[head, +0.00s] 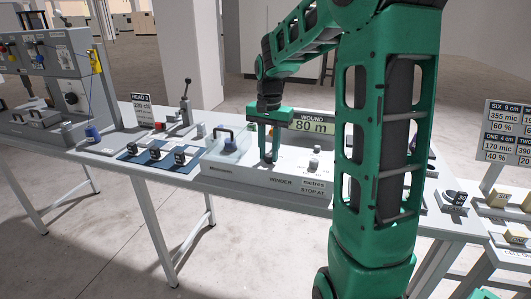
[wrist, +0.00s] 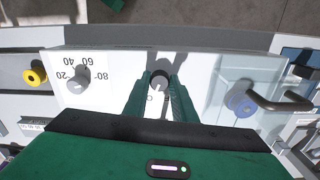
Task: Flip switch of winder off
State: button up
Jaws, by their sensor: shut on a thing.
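The winder (head: 255,183) is a pale box in the middle of the bench, with a "WOUND 80 m" display (head: 308,124) behind it. My gripper (head: 268,160) reaches down onto its top from above. In the wrist view, my gripper (wrist: 160,84) is shut on the winder's switch (wrist: 159,82), a small grey and dark part between the fingertips. A small mark shows on the white panel beside the switch. The fingers hide part of the switch, and I cannot tell which way it is set.
A stop-at dial (wrist: 79,79) with numbers stands beside the switch. On its other side is a clear cover (wrist: 248,100) with a dark handle. A yellow spool (wrist: 36,77) lies past the dial. A lever (head: 185,100) stands upright farther left on the bench.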

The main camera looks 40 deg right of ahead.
aim_at(269, 155)
jog(key=n, duration=1)
jog(key=shift+n, duration=0.3)
dwell(0.4)
jog(key=o, duration=1)
jog(key=shift+o, duration=0.2)
notch_tip(269, 155, up, 11)
jog(key=shift+f, duration=0.15)
